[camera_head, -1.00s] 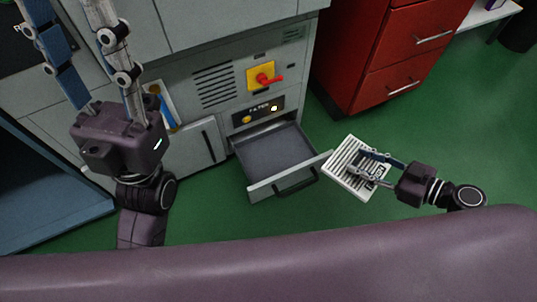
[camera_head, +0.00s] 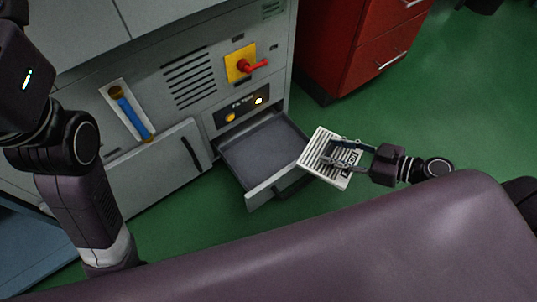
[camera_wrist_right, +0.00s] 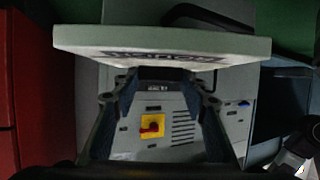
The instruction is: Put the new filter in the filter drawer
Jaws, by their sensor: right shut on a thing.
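The new filter (camera_head: 322,160) is a white square panel with dark slats. My right gripper (camera_head: 345,160) is shut on it and holds it at the front right corner of the filter drawer. In the right wrist view the filter (camera_wrist_right: 160,42) crosses the top, seen nearly edge-on between the fingers (camera_wrist_right: 165,95). The filter drawer (camera_head: 262,150) is pulled open from the grey cabinet and its grey inside looks empty. The filter overlaps the drawer's right front corner in the head view; I cannot tell whether they touch. My left gripper is outside the head view; only my left arm shows.
Above the drawer is a panel marked FILTER with lights (camera_head: 242,108). A red handle on a yellow plate (camera_head: 243,64) sticks out above it. A red drawer cabinet (camera_head: 365,45) stands to the right. Green floor (camera_head: 440,110) is clear on the right.

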